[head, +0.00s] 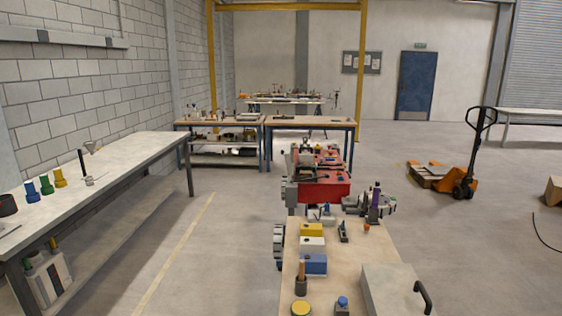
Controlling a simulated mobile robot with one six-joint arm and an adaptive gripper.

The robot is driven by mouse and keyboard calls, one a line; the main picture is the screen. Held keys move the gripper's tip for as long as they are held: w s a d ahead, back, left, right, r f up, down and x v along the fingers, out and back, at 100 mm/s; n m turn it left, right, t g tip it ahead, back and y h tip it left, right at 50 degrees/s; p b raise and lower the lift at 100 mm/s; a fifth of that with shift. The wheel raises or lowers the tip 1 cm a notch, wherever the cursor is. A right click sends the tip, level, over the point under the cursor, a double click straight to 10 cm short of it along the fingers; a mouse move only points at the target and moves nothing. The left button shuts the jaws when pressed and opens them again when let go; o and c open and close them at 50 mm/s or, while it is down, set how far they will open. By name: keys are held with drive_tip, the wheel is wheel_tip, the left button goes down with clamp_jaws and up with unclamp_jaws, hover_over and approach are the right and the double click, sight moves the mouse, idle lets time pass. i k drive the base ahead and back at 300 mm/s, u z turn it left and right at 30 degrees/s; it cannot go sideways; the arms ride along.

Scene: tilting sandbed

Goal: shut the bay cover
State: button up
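A light grey panel or lid (388,291) with a black bar handle (423,297) lies at the bottom right, on the near end of a wooden top. It looks like the bay cover, but the frame edge cuts off its near side. I cannot tell whether it is open or shut. I cannot make out my gripper in the head view. Grey jointed parts with a purple upright piece (375,203) show at the far end of the wooden top; I cannot tell what they are.
The wooden top (372,262) carries yellow (312,230), white (312,244) and blue (313,264) blocks, with small tools. A red box-like unit (322,190) stands beyond it. A long bench (135,160) is on the left, an orange pallet truck (468,187) on the right. Floor between is clear.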

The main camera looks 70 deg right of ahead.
sight(290, 163)
drive_tip(key=u, duration=0.05)
drive_tip(key=i, duration=2.35)
drive_tip(key=z, duration=3.05)
